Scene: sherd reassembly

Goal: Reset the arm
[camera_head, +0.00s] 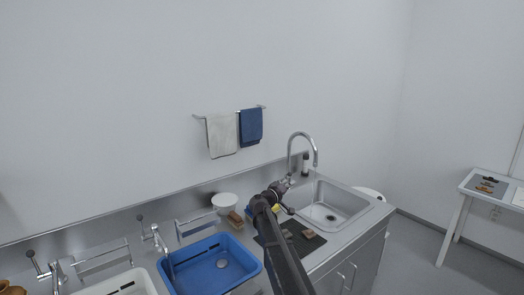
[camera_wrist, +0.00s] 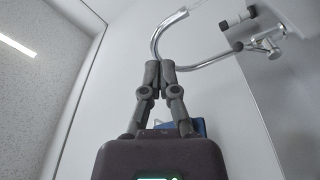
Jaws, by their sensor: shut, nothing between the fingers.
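My gripper (camera_wrist: 160,68) shows in the wrist view with its two dark fingers together and nothing between them. Behind the fingertips in that view is the curved chrome faucet (camera_wrist: 182,22), with the wall and ceiling beyond. In the head view my dark arm reaches up from the bottom edge over the counter. Its end is near the blue tub and the sink; the fingertips are too small there to make out clearly.
A blue tub (camera_head: 188,271) stands left of my arm. A white bowl (camera_head: 225,201) and a brown block (camera_head: 236,220) are behind it. A dark mat (camera_head: 298,247) with a brown piece lies right of my arm, before the steel sink (camera_head: 352,204). A white table (camera_head: 463,187) stands far right.

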